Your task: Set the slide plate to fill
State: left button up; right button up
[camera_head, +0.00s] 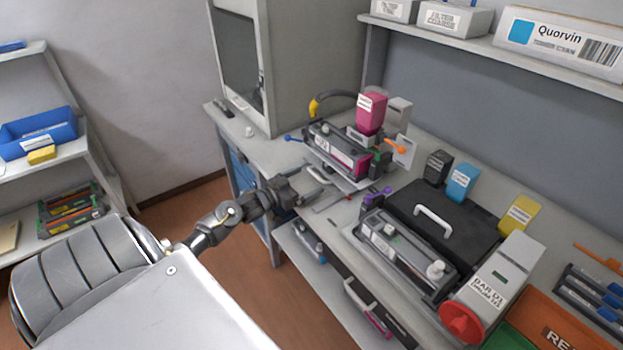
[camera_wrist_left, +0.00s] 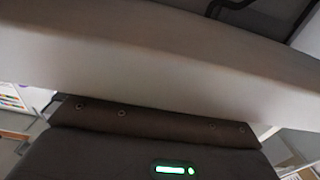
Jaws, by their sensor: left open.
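A filling station with a magenta bottle (camera_head: 371,113) upright on top stands at the back of the bench. A toner cartridge (camera_head: 335,148) sits in it, with a blue knob (camera_head: 290,138) at its left and an orange knob (camera_head: 395,147) at its right. A pale plate with a handle (camera_head: 318,175) shows low at its front; I cannot tell for sure whether this is the slide plate, or its setting. My left gripper (camera_head: 298,193) is open and empty at the bench's front edge, apart from the station. In the left wrist view a pale surface hides the fingers. My right gripper is out of view.
A second station with a black lid (camera_head: 452,222) and red knob (camera_head: 461,323) fills the bench to the right. Small black, cyan and yellow boxes stand behind it. A tall grey cabinet (camera_head: 315,60) stands at the back left. A purple-handled tool (camera_head: 376,194) lies between the stations.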

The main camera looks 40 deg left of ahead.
pick_arm(q)
jog(key=v, duration=0.7)
jog(key=shift+s+b, duration=0.3)
jog(key=shift+b, duration=0.15)
